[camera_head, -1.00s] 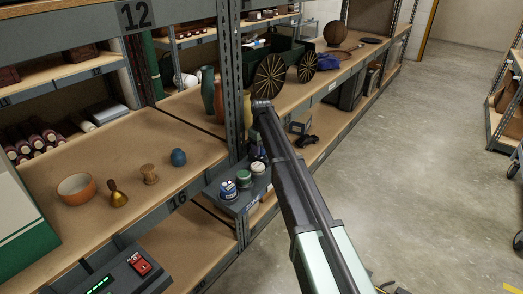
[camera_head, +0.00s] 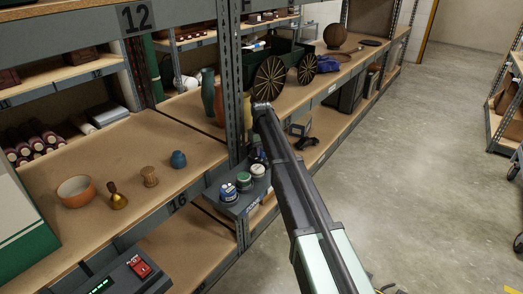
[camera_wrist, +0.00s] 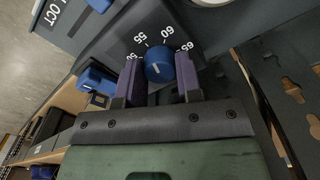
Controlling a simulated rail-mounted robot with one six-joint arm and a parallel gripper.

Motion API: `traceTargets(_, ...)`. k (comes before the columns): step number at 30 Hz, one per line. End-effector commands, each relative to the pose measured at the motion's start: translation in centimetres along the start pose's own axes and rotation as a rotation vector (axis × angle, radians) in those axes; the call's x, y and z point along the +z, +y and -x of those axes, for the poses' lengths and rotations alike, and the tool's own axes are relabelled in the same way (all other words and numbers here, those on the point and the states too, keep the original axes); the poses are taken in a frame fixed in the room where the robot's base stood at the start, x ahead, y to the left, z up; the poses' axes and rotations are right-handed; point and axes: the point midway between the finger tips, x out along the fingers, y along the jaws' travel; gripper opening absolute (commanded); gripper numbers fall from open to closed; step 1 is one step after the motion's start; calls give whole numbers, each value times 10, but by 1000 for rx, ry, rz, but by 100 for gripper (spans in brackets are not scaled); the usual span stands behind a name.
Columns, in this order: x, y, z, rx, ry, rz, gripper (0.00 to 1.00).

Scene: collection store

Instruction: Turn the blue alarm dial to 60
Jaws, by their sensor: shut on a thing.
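The blue alarm dial (camera_wrist: 158,67) sits on a dark panel in the wrist view, with white numbers 50, 55, 60 and 65 around its far side. A short pale mark shows on its face; I cannot tell exactly which number it faces. My gripper (camera_wrist: 158,76) has one purple-padded finger on each side of the dial and is shut on it. In the head view my arm reaches to the panel, and the gripper end is small and partly hidden, so the dial's setting cannot be read there.
A shelf upright (camera_head: 233,90) stands just behind. Blue parts (camera_wrist: 95,82) lie left in the wrist view. The aisle floor (camera_head: 430,150) is clear.

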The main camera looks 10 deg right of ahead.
Motion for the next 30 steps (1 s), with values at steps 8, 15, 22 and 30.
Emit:
traceTargets(8,0,0,0,0,0,-243,9)
traceTargets(15,0,0,0,0,0,-413,9)
traceTargets(22,0,0,0,0,-1,-512,9)
traceTargets(30,0,0,0,0,-1,-549,9)
